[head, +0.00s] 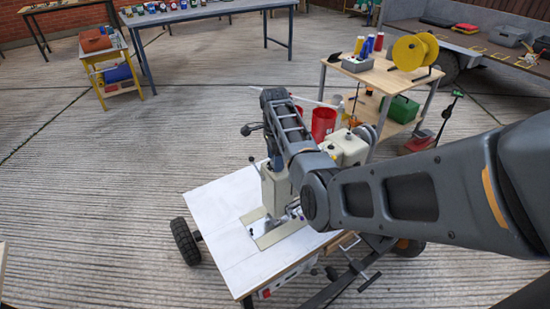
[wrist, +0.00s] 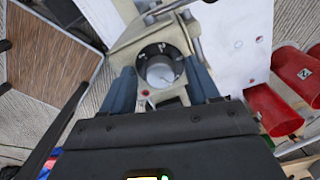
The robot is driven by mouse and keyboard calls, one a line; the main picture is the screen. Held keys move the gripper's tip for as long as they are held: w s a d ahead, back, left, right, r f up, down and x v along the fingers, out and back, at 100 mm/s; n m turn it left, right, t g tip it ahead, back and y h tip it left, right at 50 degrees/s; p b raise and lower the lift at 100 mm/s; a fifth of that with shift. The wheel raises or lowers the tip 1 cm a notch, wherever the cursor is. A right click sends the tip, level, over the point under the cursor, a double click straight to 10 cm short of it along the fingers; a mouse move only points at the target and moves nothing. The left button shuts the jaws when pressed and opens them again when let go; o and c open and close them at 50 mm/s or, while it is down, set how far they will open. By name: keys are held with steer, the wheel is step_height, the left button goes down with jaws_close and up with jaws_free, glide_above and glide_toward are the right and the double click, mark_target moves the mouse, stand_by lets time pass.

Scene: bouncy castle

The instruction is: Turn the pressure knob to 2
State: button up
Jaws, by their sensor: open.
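The pressure knob (wrist: 160,73) is a pale grey round knob on a black dial ring with small white marks, set in the cream sewing machine (wrist: 128,58). My gripper (wrist: 159,80) is open, with one blue-grey finger on each side of the knob and gaps between fingers and knob. In the head view the sewing machine (head: 272,190) stands upright on a white-topped table (head: 215,215). My arm covers part of it, and the knob does not show there.
Red containers (wrist: 270,108) lie to the right in the wrist view. A wooden cart (head: 385,78) with a yellow spool (head: 409,53) and a green box (head: 402,109) stands behind the machine. Paved floor (head: 110,170) to the left is clear.

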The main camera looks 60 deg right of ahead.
steer(key=c, duration=1)
steer(key=shift+c, duration=0.2)
steer(key=shift+n, duration=0.4)
steer(key=n+p, duration=0.2)
steer(key=n, duration=0.2)
steer(key=shift+r+n, duration=0.1)
steer(key=shift+n, duration=0.3)
steer(key=n+p, duration=0.2)
steer(key=n, duration=0.4)
steer(key=shift+s, duration=0.1)
steer(key=n, duration=0.6)
steer(key=shift+d+n+p, duration=0.1)
steer(key=shift+n+p, duration=0.3)
steer(key=n, duration=0.5)
steer(key=shift+n+p, duration=0.3)
